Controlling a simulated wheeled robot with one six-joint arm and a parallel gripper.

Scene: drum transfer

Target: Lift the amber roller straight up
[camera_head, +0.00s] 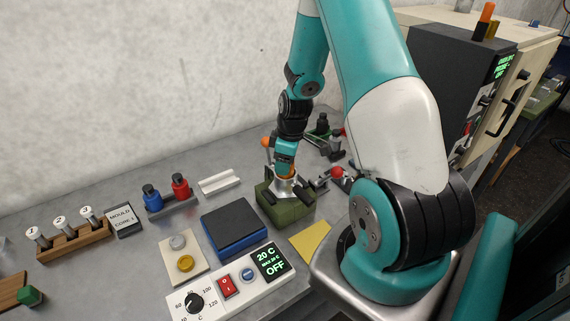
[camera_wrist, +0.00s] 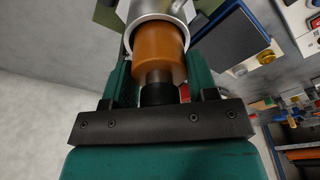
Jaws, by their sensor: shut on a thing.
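The amber roller (camera_wrist: 158,52) shows in the wrist view as an orange cylinder with a narrower step and a dark end towards my palm. My gripper (camera_wrist: 157,78) is shut on it, with a teal finger at each side. The roller's far end meets a silver round housing (camera_wrist: 146,12); I cannot tell how deep it sits. In the head view my gripper (camera_head: 286,166) points down over the green block (camera_head: 287,211) that bears the silver housing. Only a bit of orange shows there; the rest of the roller is hidden.
A blue box with a dark top (camera_head: 234,226) stands just left of the green block. A control panel (camera_head: 230,285) lies in front. A red-knobbed device (camera_head: 337,173) is close on the right. A rack with blue and red bottles (camera_head: 170,197) stands further left.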

